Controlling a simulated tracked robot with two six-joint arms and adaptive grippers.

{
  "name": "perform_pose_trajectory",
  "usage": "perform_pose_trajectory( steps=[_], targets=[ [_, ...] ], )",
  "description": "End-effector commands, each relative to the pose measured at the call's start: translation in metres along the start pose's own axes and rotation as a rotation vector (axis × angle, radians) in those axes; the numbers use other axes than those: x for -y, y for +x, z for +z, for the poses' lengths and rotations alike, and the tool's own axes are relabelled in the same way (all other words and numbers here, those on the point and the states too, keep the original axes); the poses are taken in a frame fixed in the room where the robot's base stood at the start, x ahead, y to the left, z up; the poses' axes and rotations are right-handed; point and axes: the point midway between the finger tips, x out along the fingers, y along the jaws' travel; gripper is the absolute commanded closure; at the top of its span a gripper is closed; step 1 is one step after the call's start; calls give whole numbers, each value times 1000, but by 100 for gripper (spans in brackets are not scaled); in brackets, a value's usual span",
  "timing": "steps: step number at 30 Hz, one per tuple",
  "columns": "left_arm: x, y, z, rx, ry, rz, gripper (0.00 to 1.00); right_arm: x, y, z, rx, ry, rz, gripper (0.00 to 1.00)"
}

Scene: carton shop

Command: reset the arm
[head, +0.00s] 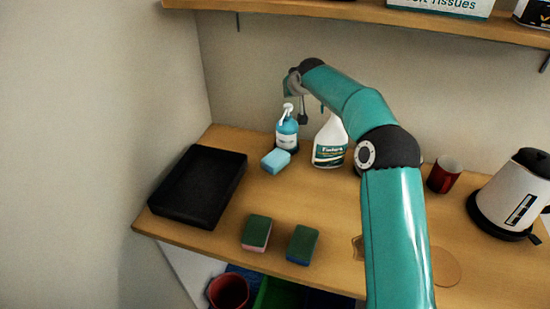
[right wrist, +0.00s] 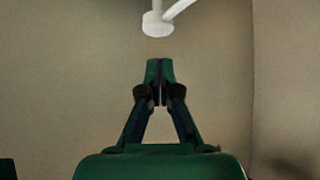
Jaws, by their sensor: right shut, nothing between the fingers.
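My right arm reaches up from the bottom of the head view and bends left over the table. Its gripper (head: 303,117) hangs near the back wall, above and behind the blue pump bottle (head: 287,134), and is partly hidden by the wrist. In the right wrist view the gripper (right wrist: 160,72) is shut, with its fingertips together and nothing between them. A white part (right wrist: 158,24) that looks like a pump or spray head shows just beyond the tips. My left gripper is in neither view.
A white spray bottle (head: 330,145) and light blue sponge (head: 275,161) stand close by. A shelf (head: 370,12) runs above.

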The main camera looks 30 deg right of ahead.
Motion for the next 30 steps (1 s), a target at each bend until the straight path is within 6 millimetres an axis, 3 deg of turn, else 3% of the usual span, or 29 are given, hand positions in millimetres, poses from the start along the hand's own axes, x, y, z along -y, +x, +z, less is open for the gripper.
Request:
perform_pose_trajectory(
  steps=[20,23,26,30],
  targets=[
    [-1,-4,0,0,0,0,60,3,-3,-5,-4,-1,-6,100],
    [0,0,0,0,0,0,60,20,0,0,-9,-4,-38,100],
    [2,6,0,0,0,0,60,57,6,8,-24,-14,-105,100],
    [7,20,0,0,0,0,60,139,11,30,-55,-21,-252,100]
  ],
)
